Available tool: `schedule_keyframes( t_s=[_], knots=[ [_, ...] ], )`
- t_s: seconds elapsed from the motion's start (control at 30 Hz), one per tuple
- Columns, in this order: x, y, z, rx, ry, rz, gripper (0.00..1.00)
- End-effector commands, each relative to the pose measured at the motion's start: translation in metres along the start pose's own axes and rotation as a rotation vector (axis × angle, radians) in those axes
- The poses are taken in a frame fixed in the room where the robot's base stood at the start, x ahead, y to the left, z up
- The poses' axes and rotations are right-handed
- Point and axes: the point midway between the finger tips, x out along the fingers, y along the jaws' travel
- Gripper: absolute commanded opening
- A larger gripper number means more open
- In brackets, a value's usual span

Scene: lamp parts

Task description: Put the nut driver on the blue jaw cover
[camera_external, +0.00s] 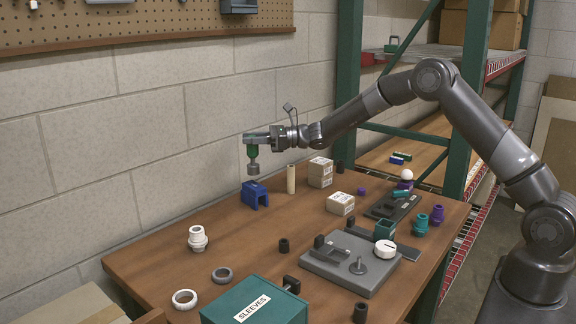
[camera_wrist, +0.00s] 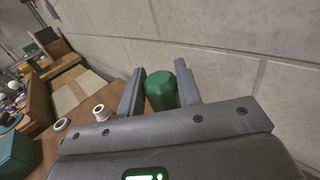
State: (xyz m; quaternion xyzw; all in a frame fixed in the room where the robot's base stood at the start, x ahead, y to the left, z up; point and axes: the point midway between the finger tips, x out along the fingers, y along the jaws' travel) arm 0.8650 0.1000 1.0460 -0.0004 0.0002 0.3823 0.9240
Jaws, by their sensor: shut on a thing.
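My gripper (camera_external: 255,136) is shut on the nut driver (camera_external: 252,152), which has a green handle and a grey metal end pointing down. The nut driver hangs upright, and its grey end appears just above the blue jaw cover (camera_external: 252,188), with a small gap between them in the picture. The blue jaw cover stands on the table near the wall, arch-shaped with an opening below. In the wrist view the green handle top of the nut driver (camera_wrist: 161,91) sits between the two fingers of my gripper (camera_wrist: 160,76). The jaw cover is not visible in the wrist view.
A cream cylinder (camera_external: 291,179) stands just right of the jaw cover, with cardboard boxes (camera_external: 320,172) beyond it. White ring parts (camera_external: 198,238) stand at left. A teal sleeves box (camera_external: 255,302) and grey fixture (camera_external: 348,262) are nearer the front. The wall is close behind.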

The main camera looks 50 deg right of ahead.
Motion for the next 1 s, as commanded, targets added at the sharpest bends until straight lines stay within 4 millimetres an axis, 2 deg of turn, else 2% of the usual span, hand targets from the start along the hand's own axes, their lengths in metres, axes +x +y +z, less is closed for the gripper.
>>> schedule_keyframes(
  t_s=[0.3,0.67,0.7,0.93,1.0],
  knots=[
    [0.0,0.0,-0.038,0.0,0.001,0.0,0.02],
    [0.0,0.0,-0.042,0.001,0.0,0.0,0.02],
    [0.0,0.0,-0.042,0.001,0.0,0.0,0.35],
    [0.0,0.0,-0.042,0.0,0.0,0.0,0.53],
    [0.0,0.0,-0.042,0.0,0.0,0.0,0.53]
  ],
)
